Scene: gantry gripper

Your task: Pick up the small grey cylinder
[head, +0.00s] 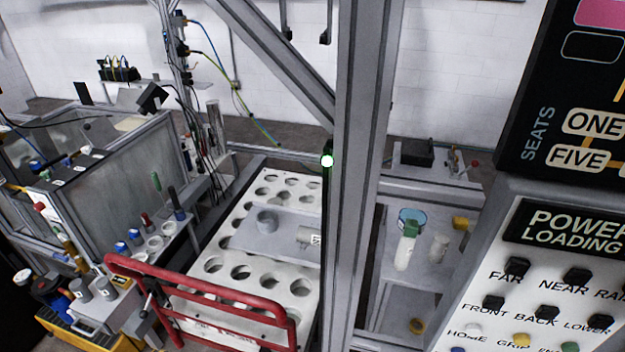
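A small grey cylinder (266,223) stands upright on a flat grey plate (262,246) over the white rack with round holes (212,267). I cannot tell which cylinder the task names. Neither of my grippers shows in the head view.
A thick metal upright (361,180) crosses the view right of the rack. A red tubular rail (205,297) runs across its front. A control panel (560,270) with labelled buttons fills the right. Machinery and several bottles crowd the left.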

